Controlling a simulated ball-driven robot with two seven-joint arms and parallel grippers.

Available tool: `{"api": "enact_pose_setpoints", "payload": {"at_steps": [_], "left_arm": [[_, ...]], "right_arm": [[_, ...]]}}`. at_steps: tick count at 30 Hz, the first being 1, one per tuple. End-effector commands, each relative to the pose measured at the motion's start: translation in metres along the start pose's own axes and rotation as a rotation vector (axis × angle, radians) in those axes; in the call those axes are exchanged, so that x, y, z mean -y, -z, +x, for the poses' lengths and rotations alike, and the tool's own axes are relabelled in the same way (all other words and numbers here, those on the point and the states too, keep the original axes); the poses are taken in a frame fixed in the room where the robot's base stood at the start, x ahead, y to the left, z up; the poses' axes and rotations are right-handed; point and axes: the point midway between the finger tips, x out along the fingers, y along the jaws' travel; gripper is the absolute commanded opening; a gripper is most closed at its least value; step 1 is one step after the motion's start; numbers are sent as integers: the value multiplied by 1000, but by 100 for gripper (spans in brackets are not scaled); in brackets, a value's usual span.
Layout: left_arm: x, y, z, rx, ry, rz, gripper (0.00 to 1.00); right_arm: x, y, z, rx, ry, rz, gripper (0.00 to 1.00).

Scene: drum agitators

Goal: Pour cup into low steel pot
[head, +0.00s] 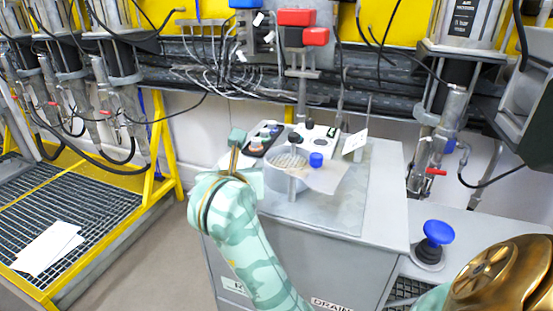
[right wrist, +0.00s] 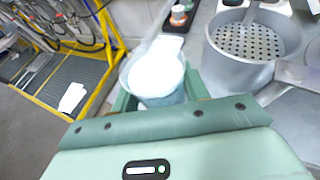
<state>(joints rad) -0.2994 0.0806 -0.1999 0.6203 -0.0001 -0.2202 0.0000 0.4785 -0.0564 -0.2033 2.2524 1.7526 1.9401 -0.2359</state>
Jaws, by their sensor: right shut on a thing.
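In the right wrist view the pot (right wrist: 228,72) is at the upper right, open, with a perforated plate inside. My right gripper (head: 238,150) is just left of the pot in the head view. In the right wrist view it is shut on a whitish cup (right wrist: 155,85), which is apart from the pot and whose inside looks pale. The cup is hidden behind my wrist in the head view. My left gripper is not in view.
A blue button (head: 437,233) is on the right. Bare bench top (head: 345,215) lies in front of the pot.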

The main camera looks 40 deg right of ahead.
Motion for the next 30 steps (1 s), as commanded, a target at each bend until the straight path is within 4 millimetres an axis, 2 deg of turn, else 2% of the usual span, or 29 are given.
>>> {"api": "enact_pose_setpoints", "payload": {"at_steps": [3,8,20,30], "left_arm": [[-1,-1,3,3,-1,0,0],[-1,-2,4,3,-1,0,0],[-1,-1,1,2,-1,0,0],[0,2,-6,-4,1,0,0]], "right_arm": [[1,-5,11,-4,-3,5,21],[2,-8,17,-5,-7,7,21],[4,-13,16,-12,-15,30,21],[13,-30,11,-55,-68,156,21]]}}
